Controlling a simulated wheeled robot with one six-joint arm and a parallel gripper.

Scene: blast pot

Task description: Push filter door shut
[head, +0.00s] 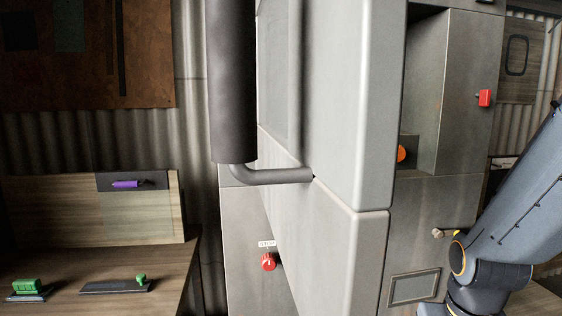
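A large grey metal door (345,105), which I take for the filter door, fills the middle of the head view and stands out from the grey cabinet. Its thick edge faces right, and a seam separates it from a lower grey panel (335,245). A thick dark bar handle (232,80) with a bent grey bracket is on its left face. The hinge and the door's top are outside the view. My arm is at the right edge, to the right of the door and apart from it in the picture. My gripper is not in view.
The grey cabinet (455,100) has an orange button, a red switch (485,97) and a recess. A red knob (268,262) is low behind the door. At left, a wooden bench (120,265) holds green-handled tools, with a purple tool (125,184) above.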

